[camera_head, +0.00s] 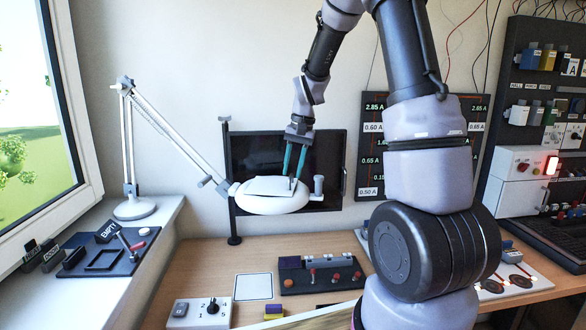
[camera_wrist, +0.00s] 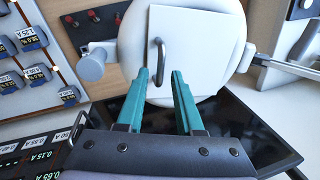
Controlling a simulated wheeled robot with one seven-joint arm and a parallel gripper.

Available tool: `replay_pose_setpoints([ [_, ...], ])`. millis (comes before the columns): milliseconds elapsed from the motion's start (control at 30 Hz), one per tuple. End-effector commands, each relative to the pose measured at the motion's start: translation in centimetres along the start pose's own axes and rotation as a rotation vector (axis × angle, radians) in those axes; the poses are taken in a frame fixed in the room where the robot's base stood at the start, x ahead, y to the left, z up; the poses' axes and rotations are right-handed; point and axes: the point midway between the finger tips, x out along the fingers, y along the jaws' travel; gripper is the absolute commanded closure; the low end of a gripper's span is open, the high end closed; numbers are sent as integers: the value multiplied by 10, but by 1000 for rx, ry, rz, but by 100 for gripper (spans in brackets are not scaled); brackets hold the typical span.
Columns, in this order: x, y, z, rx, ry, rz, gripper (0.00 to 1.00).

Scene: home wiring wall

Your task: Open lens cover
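The white oval lamp head (camera_head: 272,203) hangs at the end of the jointed lamp arm, in front of a dark screen. A flat, square white lens cover (camera_head: 262,186) lies on its top face and looks closed. In the wrist view the cover (camera_wrist: 190,45) carries a curved grey handle (camera_wrist: 158,60). My gripper (camera_head: 291,177) points down at the cover with its teal fingers apart. In the wrist view my gripper (camera_wrist: 159,74) has one fingertip on each side of the handle's lower end. I cannot tell whether either finger touches the handle or cover.
The white lamp arm (camera_head: 170,130) reaches in from the left, from a base on the windowsill. The dark screen (camera_head: 330,160) stands close behind the lamp head. A grey knob (camera_head: 318,186) sticks out at the lamp head's right. A switch panel (camera_head: 320,275) lies on the desk below.

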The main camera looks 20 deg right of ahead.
Motion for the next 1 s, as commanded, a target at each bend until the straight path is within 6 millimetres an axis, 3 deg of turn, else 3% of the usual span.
replay_pose_setpoints([
  [33, 0, 0, 0, 0, 0, 0, 88],
  [67, 0, 0, 0, 0, 0, 0, 100],
  [1000, 0, 0, 0, 0, 0, 0, 100],
])
